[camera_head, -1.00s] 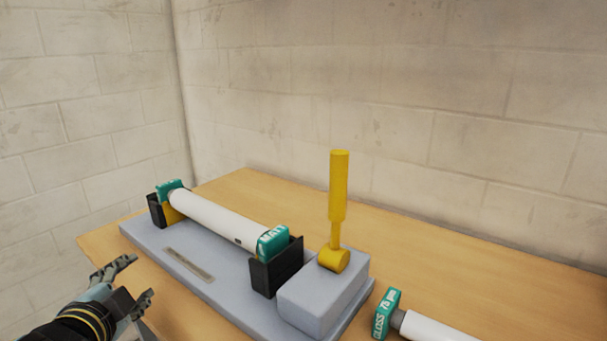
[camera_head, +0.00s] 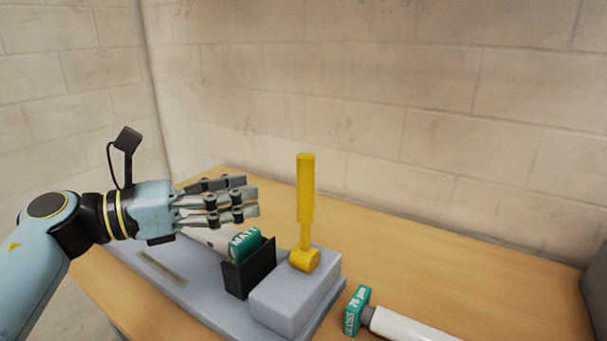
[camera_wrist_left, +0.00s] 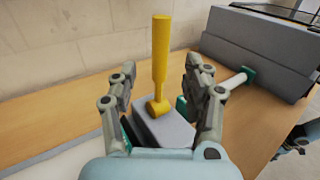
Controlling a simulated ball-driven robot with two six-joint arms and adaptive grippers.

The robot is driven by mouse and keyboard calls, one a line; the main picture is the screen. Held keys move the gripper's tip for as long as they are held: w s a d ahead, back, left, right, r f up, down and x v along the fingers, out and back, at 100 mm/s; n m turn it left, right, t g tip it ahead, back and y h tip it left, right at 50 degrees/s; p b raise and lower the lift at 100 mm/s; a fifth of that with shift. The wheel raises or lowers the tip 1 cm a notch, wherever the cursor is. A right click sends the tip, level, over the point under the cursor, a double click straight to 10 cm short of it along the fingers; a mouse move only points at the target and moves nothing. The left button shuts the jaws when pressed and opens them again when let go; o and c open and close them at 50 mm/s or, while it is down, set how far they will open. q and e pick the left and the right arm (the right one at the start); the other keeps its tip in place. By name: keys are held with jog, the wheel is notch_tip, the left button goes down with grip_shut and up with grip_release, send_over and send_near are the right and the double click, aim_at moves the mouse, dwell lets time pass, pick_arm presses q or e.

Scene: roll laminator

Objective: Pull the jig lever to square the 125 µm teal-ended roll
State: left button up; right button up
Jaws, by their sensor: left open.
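The yellow jig lever (camera_head: 306,200) stands upright on a grey block (camera_head: 295,290) at the right end of the jig. It also shows in the left wrist view (camera_wrist_left: 160,60), between and beyond the fingers. The roll (camera_head: 214,241) lies in the jig with a teal end marked "MATT" (camera_head: 245,244) in a black holder (camera_head: 250,267); most of it is hidden behind my left gripper. My left gripper (camera_head: 252,200) is open and empty, above the roll and left of the lever, apart from it. In the left wrist view, its fingertips (camera_wrist_left: 160,75) are spread.
A second white roll (camera_head: 415,328) with a teal end marked "GLOSS 75 µm" (camera_head: 356,311) lies on the wooden table to the right of the jig. A large grey machine (camera_wrist_left: 265,50) stands beyond it in the left wrist view. The table behind the lever is clear up to the wall.

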aim_at(300, 178)
pick_arm(q)
jog(key=p+x, duration=0.3)
jog(key=x, duration=0.6)
jog(key=shift+w+d+r, duration=0.1)
jog(key=shift+d+r, duration=0.05)
jog(key=shift+d, duration=0.2)
jog(key=shift+w+d, duration=0.15)
jog(key=shift+d, duration=0.3)
grip_shut()
jog(key=shift+d, duration=0.1)
